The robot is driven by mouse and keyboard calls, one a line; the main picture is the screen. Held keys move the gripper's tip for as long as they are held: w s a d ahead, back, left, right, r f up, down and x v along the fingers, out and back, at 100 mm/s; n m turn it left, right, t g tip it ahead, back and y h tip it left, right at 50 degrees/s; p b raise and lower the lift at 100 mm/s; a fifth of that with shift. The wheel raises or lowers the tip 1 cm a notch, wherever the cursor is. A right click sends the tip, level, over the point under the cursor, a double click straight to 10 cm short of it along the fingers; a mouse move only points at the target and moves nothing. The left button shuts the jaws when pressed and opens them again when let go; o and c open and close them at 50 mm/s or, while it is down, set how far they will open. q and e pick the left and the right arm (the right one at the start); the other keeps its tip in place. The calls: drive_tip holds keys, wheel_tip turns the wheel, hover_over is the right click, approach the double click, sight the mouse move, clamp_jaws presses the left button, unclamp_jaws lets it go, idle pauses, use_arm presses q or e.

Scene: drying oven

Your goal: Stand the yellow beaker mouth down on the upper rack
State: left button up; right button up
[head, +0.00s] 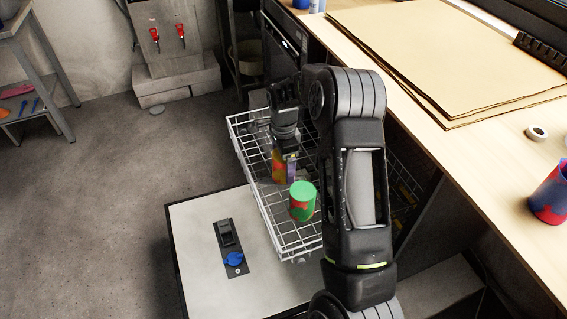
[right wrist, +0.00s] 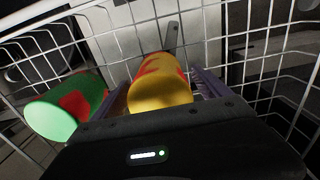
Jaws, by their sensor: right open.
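The yellow beaker (head: 278,166), with red-orange patches, stands on the white wire upper rack (head: 250,160), partly hidden by my right gripper (head: 287,172) in the head view. In the right wrist view the yellow beaker (right wrist: 160,92) lies between the two purple-grey fingers of my right gripper (right wrist: 165,80), which is open. A closed-looking yellow end faces that camera, so the beaker seems mouth down; its rim is hidden. I cannot tell whether the fingers touch it. My left gripper is out of view.
A green beaker with red patches (head: 302,203) stands closed end up close by on the rack. The open door (head: 195,235) lies below. A red and blue beaker (head: 551,195) and a tape roll (head: 537,133) are on the wooden counter (head: 480,150) at right.

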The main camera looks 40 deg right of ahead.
wheel_tip(320, 180, up, 8)
drive_tip(key=shift+f, duration=0.1)
idle(0.5)
idle(0.8)
